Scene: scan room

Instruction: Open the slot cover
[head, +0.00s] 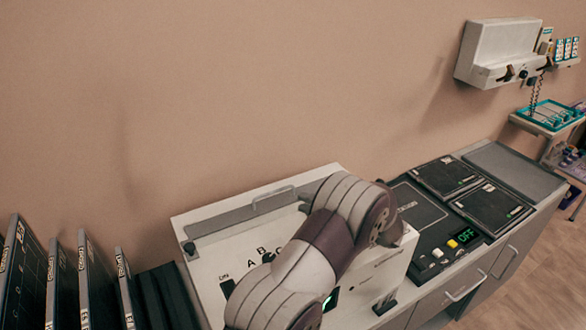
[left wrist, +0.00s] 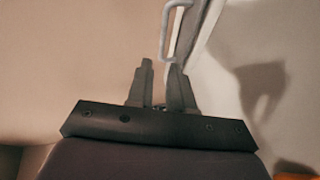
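The slot cover (head: 231,220) is a long grey strip along the top rear of a white machine (head: 215,270), lying flat and looking closed. Its thin handle (head: 272,198) stands up from the strip, right of its middle. In the left wrist view the handle (left wrist: 169,35) is a pale bar just beyond the fingertips, nearer the right finger. My left gripper (left wrist: 160,68) is open, with a narrow empty gap between its fingers. In the head view my left arm hides most of the gripper and the right part of the machine's top. My right gripper is out of view.
Black binders (head: 95,285) stand at the left. A dark control panel (head: 445,225) with a green "OFF" display lies right of the machine on the counter. A white wall unit (head: 500,50) hangs at the upper right. The wall is close behind the machine.

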